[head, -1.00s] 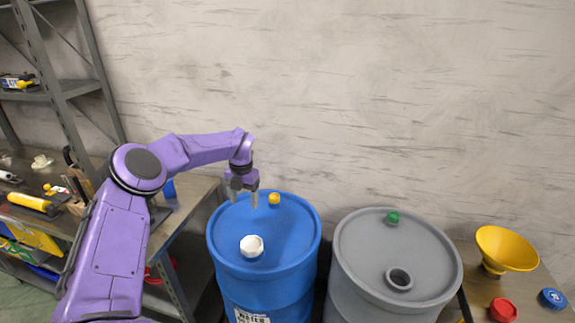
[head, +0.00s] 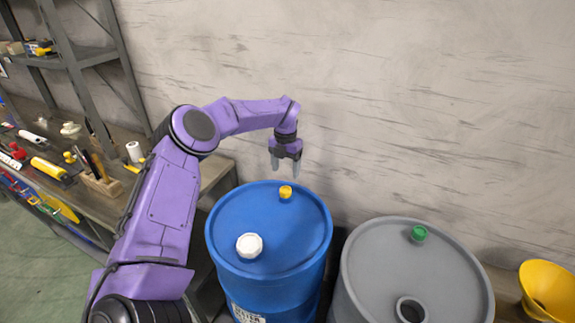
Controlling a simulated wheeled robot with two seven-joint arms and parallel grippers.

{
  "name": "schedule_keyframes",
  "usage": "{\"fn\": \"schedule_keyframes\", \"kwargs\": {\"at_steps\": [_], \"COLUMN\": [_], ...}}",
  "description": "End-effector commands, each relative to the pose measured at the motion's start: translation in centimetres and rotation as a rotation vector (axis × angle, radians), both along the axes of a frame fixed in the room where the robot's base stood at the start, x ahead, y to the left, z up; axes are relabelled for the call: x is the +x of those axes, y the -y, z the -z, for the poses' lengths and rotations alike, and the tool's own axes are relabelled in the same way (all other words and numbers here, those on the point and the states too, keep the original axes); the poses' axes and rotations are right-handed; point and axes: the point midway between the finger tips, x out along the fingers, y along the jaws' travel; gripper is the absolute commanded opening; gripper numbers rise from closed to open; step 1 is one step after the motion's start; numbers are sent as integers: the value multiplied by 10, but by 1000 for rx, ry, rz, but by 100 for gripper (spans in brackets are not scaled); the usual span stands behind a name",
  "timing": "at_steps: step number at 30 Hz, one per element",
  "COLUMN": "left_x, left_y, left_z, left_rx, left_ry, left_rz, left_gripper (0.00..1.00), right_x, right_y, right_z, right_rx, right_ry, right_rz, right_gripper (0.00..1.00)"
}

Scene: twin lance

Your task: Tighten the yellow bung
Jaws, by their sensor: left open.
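The yellow bung (head: 285,192) sits at the far side of the blue drum's top (head: 277,221). My left gripper (head: 285,170) is open and empty, pointing down. In the picture it is just above the yellow bung, with clear space between the fingertips and the bung. A white cap (head: 249,246) sits nearer the front of the same drum top. My right gripper is out of view.
A grey drum (head: 385,260) stands to the right, with a green bung (head: 418,233) and an open hole (head: 411,310). A yellow funnel (head: 548,290) is at the far right. A workbench with tools and a metal shelf (head: 75,62) stand at left. A wall is behind.

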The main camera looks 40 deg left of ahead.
Motion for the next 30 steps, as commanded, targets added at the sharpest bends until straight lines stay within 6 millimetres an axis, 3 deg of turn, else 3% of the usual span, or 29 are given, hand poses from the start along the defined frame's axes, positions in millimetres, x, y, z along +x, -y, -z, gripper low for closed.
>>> {"fn": "schedule_keyframes", "kwargs": {"at_steps": [13, 17, 25, 30], "left_x": [-2, -2, -2, -2], "left_y": [-2, -2, -2, -2], "left_z": [82, 91, 90, 90], "left_rx": [-1, 0, 0, 0], "left_ry": [-1, 0, -1, -1], "left_rz": [-4, -4, -4, -4], "left_gripper": [69, 69, 69, 13], "right_x": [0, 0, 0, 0], "right_y": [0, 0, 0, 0], "right_z": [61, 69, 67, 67], "right_rx": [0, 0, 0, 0], "right_ry": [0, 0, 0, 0], "right_rz": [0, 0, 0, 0], "right_gripper": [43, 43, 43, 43]}}
